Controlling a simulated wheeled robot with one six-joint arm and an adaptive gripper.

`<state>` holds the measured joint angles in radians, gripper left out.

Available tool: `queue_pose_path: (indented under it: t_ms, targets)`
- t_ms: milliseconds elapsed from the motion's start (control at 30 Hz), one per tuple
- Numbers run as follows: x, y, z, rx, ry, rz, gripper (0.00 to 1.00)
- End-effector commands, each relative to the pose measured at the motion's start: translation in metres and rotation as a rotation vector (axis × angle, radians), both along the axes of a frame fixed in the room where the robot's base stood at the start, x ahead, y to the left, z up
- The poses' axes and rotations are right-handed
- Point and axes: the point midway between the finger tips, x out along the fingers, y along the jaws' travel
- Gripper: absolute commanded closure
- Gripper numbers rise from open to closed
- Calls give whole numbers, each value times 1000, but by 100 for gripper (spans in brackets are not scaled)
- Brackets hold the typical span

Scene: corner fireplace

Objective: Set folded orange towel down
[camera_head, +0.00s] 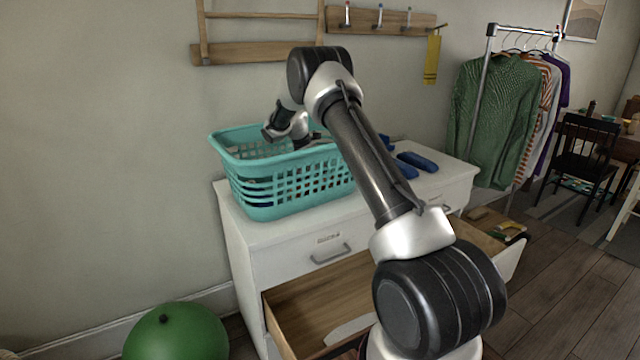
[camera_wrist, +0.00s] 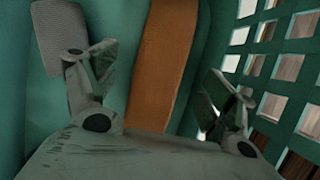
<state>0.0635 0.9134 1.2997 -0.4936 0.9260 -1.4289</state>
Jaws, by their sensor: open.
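The folded orange towel (camera_wrist: 163,55) shows in the wrist view as an orange strip between my fingers, with teal surfaces beside it. My gripper (camera_wrist: 158,85) is open, its two fingers spread on either side of the strip. I cannot tell how close the strip is to the fingers in depth. The teal laundry basket (camera_head: 295,184) stands on the white dresser, and my wrist is over its inside in the head view. Its lattice wall (camera_wrist: 285,70) is close to my right finger in the wrist view. The towel cannot be made out in the head view.
The white dresser (camera_head: 285,255) has an open wooden drawer (camera_head: 325,295) below the basket. Blue items (camera_head: 418,161) lie on its top at the right. A green ball (camera_head: 176,333) is on the floor at left. A clothes rack with a green sweater (camera_head: 493,120) stands at right.

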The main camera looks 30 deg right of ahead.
Motion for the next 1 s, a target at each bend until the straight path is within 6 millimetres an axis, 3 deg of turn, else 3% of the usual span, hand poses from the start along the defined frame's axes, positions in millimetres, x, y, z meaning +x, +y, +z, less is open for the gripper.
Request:
queue_pose_path:
  t_ms: [200, 333, 1000]
  targets:
    - [-1, 18, 43, 0, -2, 1, 16]
    - [-2, 24, 56, 1, 0, 0, 16]
    - [-2, 26, 62, 1, 0, 0, 16]
